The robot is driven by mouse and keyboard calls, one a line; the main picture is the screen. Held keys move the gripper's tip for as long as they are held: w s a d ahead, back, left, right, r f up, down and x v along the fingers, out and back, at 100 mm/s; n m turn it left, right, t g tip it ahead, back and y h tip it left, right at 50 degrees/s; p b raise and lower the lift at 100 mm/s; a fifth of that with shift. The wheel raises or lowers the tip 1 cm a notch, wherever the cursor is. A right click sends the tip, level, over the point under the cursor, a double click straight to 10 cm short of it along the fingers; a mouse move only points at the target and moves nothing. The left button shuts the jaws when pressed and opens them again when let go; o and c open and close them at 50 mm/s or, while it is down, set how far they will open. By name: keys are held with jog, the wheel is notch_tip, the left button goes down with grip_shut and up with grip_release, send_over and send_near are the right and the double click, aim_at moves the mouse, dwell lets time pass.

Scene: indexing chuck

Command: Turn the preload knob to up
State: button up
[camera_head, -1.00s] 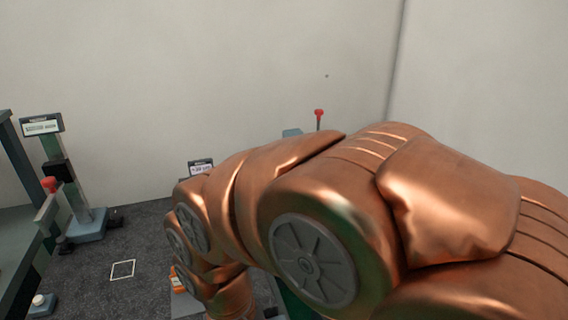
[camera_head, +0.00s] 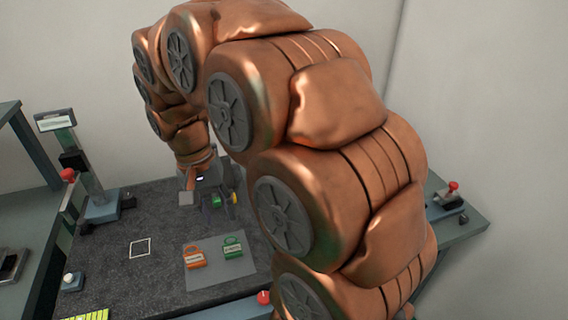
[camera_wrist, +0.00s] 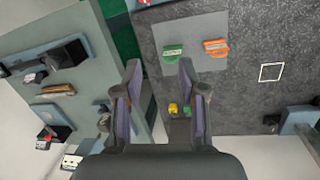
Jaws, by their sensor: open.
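My gripper (camera_wrist: 161,68) is open and empty in the wrist view, its two dark fingers apart and pointing away from the camera. In the head view my gripper (camera_head: 217,200) hangs low over the dark work surface. A small yellow part (camera_wrist: 172,109) and a small green part (camera_wrist: 187,111) show between the fingers in the wrist view. In the head view a green part (camera_head: 215,201) and a yellow part (camera_head: 235,197) show at the gripper. I cannot tell which part is the preload knob, and no knob marking is readable.
An orange block (camera_head: 194,257) and a green block (camera_head: 232,247) lie on a grey plate (camera_head: 213,277). A white square outline (camera_head: 140,248) lies left of them. A post with a display (camera_head: 56,120) stands at left. Red-topped controls (camera_head: 453,187) sit at right.

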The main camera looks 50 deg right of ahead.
jog(key=w+d+f+m+g, duration=0.1)
jog(key=w+d+f+m, duration=0.1)
jog(key=w+d+m, duration=0.85)
jog(key=w+d+f+m, duration=0.3)
jog(key=w+d+m, duration=0.3)
jog(key=d, duration=0.7)
jog(key=w+d+f+m+g+h, duration=0.1)
jog(key=d+f+m, duration=0.25)
jog(key=d, duration=0.25)
jog(key=d+f+m, duration=0.2)
jog(key=d+m, duration=0.2)
jog(key=d, duration=0.2)
jog(key=shift+b+x, duration=3.45)
jog(key=shift+x, duration=0.4)
jog(key=shift+c, duration=0.3)
